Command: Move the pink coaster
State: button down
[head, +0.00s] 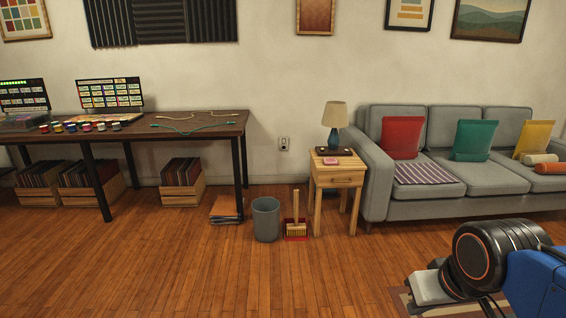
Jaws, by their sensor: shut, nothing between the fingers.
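Part of my own arm shows at the lower right, far nearer than the table. The fingers of my gripper do not show, and nothing of mine touches the coaster.
A grey bin (266,219) and a brush (296,229) stand left of the table. The sofa (385,187) is close on the right.

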aim_at(328, 162)
jog(key=i+u, duration=0.1)
jog(key=i, duration=0.75)
jog(key=i+l+u, duration=0.1)
jog(key=i, duration=0.75)
jog(key=i+j+z, duration=0.1)
jog(key=i, duration=0.35)
jog(key=i+j, duration=0.35)
jog(key=i+j+z, duration=0.15)
jog(key=i, duration=0.3)
